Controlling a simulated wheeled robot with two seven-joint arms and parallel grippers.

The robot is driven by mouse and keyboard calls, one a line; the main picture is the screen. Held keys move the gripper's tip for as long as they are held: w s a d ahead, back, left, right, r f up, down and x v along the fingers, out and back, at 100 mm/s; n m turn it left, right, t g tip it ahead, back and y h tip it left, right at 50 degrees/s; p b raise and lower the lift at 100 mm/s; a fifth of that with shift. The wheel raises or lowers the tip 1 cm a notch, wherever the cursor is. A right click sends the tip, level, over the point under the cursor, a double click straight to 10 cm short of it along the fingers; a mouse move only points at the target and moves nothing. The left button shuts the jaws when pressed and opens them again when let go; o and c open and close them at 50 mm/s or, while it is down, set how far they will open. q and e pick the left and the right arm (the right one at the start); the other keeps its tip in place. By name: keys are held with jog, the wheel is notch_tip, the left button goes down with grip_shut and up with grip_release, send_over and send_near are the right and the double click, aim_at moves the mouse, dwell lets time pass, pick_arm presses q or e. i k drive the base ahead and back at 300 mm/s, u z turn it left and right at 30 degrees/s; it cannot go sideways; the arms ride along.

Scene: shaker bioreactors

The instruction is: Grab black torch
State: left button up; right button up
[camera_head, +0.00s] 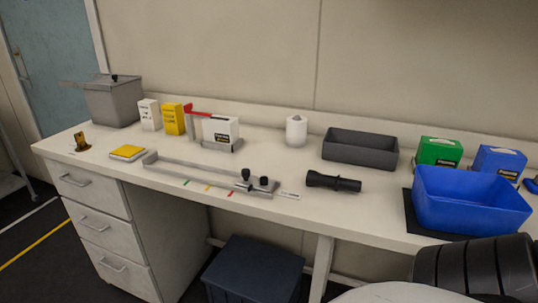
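The black torch (333,182) lies on its side on the white bench, close to the front edge and right of the middle of the view. Its wider end points left and its narrower end points right. Nothing is touching it from above. Neither of my grippers shows in the head view. A black ribbed part at the bottom right looks like part of my own body.
A grey metal rail fixture (205,174) with black knobs lies left of the torch. A dark grey tray (360,149) stands behind it. A blue bin (470,205) stands to the right. A dark lidded box (253,270) is below the bench.

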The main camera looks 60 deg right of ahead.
aim_at(314, 177)
jog(key=i, duration=1.75)
jog(key=z, duration=3)
